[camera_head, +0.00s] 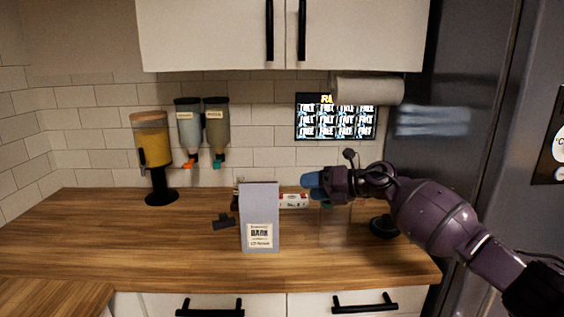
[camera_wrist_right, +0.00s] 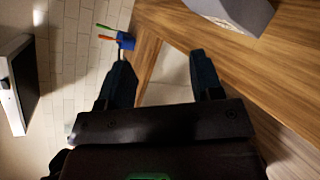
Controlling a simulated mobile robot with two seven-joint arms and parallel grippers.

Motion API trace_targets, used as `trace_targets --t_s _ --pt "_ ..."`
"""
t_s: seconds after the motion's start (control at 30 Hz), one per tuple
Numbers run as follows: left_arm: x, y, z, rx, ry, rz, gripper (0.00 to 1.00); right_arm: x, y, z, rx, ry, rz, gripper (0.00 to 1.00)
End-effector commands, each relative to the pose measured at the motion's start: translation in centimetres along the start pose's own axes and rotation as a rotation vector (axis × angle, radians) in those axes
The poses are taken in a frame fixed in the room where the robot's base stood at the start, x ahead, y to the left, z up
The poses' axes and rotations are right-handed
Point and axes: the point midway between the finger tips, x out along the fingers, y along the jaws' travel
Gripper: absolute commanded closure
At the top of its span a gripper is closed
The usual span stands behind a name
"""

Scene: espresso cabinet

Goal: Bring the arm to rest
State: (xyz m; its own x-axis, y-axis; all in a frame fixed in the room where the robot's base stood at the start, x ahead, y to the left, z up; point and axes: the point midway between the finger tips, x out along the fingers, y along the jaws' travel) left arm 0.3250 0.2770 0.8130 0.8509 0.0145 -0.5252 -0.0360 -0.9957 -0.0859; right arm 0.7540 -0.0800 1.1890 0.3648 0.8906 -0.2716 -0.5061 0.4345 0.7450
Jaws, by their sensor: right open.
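My right arm reaches in from the right in the head view, with the right gripper (camera_head: 311,184) above the wooden counter (camera_head: 110,235). In the right wrist view the two dark blue fingers of the right gripper (camera_wrist_right: 163,80) stand apart with nothing between them. A grey bag with a white label (camera_head: 259,215) stands upright on the counter, left of and lower than the gripper in the head view. The bag's grey side (camera_wrist_right: 235,12) also shows at the top of the right wrist view. My left gripper is in neither view.
A juice dispenser (camera_head: 151,150) stands at the left. Two wall dispensers (camera_head: 203,128) hang beside it. A dark item (camera_head: 224,223) lies left of the bag. A clear container (camera_head: 336,226) and a black round object (camera_head: 383,227) are under my arm. The counter's left part is clear.

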Motion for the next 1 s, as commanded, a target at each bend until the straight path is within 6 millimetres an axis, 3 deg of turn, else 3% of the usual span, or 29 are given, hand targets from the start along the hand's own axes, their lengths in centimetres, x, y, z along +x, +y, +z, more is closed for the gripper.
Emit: trace_targets --t_s 0.1,0.2,0.33,0.47,0.67,1.0 --pt "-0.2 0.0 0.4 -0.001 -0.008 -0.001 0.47 0.7 1.9 -1.1 0.193 -0.181 0.179 0.40" --pt "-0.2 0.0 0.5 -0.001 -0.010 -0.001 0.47 0.2 2.3 -2.1 0.396 -0.333 0.302 0.40" --pt "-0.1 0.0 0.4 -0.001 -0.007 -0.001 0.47 -1.4 1.2 -3.9 0.680 -0.507 0.413 0.40" --pt "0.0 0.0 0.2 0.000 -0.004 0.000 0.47 -3.4 -1.2 -6.6 0.956 -0.653 0.473 0.40" --pt "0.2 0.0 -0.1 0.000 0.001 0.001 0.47 -6.5 -5.7 -12.6 1.352 -0.831 0.502 0.40" --pt "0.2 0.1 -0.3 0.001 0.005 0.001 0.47 -11.9 -11.5 -25.7 1.894 -1.050 0.477 0.40"
